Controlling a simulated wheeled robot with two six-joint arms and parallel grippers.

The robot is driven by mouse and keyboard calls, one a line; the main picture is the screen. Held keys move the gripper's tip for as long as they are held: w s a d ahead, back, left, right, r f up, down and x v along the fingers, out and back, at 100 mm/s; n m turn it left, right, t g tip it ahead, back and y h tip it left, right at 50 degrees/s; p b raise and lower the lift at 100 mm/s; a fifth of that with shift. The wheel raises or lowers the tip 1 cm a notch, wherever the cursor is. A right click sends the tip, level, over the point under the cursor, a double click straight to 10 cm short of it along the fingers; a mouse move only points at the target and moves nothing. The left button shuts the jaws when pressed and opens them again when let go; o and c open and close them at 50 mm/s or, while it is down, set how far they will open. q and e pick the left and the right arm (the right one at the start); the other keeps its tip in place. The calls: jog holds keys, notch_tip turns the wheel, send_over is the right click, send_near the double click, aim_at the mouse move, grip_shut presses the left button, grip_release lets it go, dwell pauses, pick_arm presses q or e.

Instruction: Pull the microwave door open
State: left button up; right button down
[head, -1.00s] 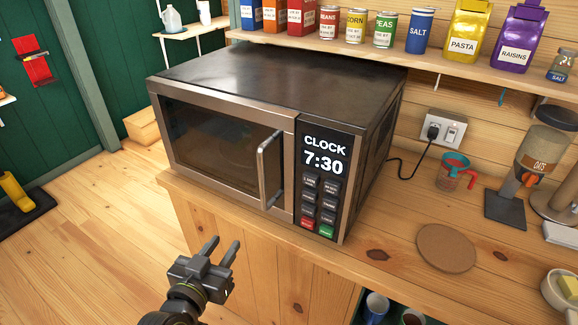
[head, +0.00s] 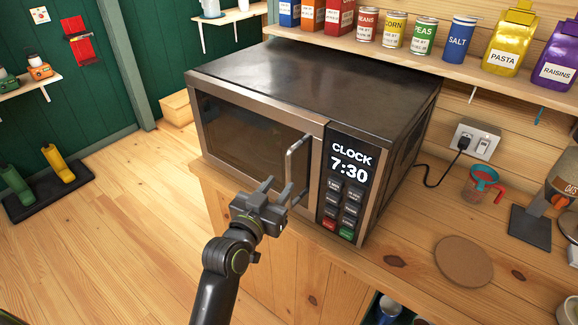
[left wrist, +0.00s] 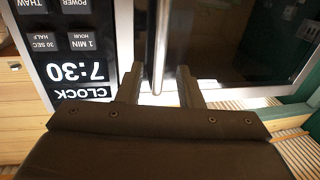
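The microwave (head: 330,85) stands on the wooden counter with its door (head: 240,140) shut. Its vertical metal handle (head: 298,160) is on the right side of the door, next to the control panel (head: 345,185) reading CLOCK 7:30. My left gripper (head: 276,188) is open, its fingertips close to the lower part of the handle. In the left wrist view, the handle (left wrist: 162,45) runs between the two open fingers (left wrist: 158,80) as seen from there. The fingers are not closed on it; I cannot tell how deep it sits between them. My right gripper is in neither view.
A shelf (head: 400,48) with cans and bags runs above and behind the microwave. A round cork mat (head: 464,262) and a measuring cup (head: 482,185) are on the counter to the right.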

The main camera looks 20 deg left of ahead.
aim_at(287, 175)
pick_arm(q)
jog(key=shift+w+d+p, duration=0.25)
jog(key=shift+w+p, duration=0.15)
jog(key=shift+w, duration=1.15)
jog(key=shift+w+d+p, duration=0.2)
jog(key=shift+w+p, duration=0.2)
jog(key=shift+w, duration=1.15)
grip_shut()
